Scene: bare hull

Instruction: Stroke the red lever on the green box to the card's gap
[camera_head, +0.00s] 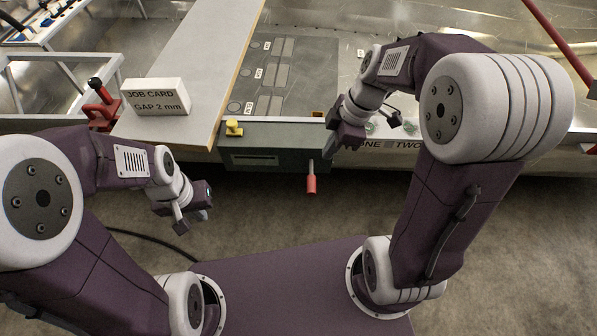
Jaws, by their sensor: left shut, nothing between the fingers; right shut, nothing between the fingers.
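The green box (262,158) stands at the middle of the bench's front edge, with a slotted front face. Its red lever (310,184) has a red grip on a pale rod and hangs down at the box's right front. The card (155,97) is a white block at the left on a board and reads "JOB CARD GAP 2 mm". My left gripper (191,219) is shut and empty over the floor, left of and below the box. My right gripper (342,144) is shut and empty, above and right of the lever, apart from the grip.
A yellow knob (233,128) sits at the box's top left. A dark panel (278,75) with labelled plates lies behind the box. A red clamp (101,105) holds the board's (188,65) left edge. "ONE" and "TWO" labels (390,144) are at right. The floor in front is clear.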

